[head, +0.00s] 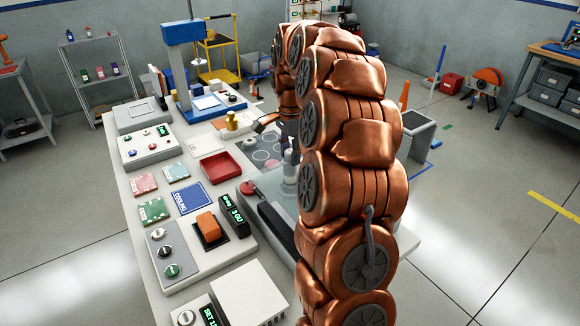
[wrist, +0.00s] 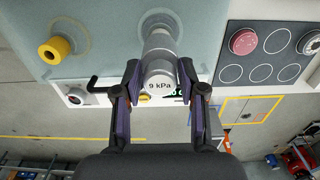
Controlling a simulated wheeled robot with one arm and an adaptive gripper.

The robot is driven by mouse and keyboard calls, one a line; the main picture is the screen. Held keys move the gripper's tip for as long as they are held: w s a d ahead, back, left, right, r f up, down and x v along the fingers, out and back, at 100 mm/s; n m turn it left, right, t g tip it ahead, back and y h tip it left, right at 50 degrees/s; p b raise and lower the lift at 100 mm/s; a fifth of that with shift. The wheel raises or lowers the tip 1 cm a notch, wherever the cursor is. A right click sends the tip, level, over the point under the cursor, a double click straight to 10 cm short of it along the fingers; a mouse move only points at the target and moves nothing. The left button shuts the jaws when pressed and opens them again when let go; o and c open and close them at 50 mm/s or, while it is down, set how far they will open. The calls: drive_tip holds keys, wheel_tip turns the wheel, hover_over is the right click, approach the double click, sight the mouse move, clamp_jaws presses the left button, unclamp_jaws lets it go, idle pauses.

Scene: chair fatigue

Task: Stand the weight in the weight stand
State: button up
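The weight is a silver cylinder marked "9 kPa" (wrist: 159,85); in the wrist view it sits between my fingers, and it also shows partly behind my arm in the head view (head: 290,172). My gripper (wrist: 160,75) appears shut on it, with one finger along each side. The cylinder's far end points at a ring mark on the pale teal surface; I cannot tell whether it touches. A dark panel with several circles (wrist: 262,69), perhaps the weight stand, lies to the right in the wrist view and behind my arm in the head view (head: 263,150).
A yellow knob-like piece (wrist: 55,50) stands on the teal surface. A red round piece (wrist: 244,41) and a grey one (wrist: 309,42) are on the dark panel's far side. A red tray (head: 221,167) and a blue press (head: 187,60) are on the bench. My arm hides the bench's right side.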

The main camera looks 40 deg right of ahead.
drive_tip(key=c, duration=0.6)
drive_tip(key=shift+r, duration=1.2)
drive_tip(key=shift+r, duration=0.65)
drive_tip(key=shift+r, duration=0.15)
drive_tip(key=shift+r, duration=1.85)
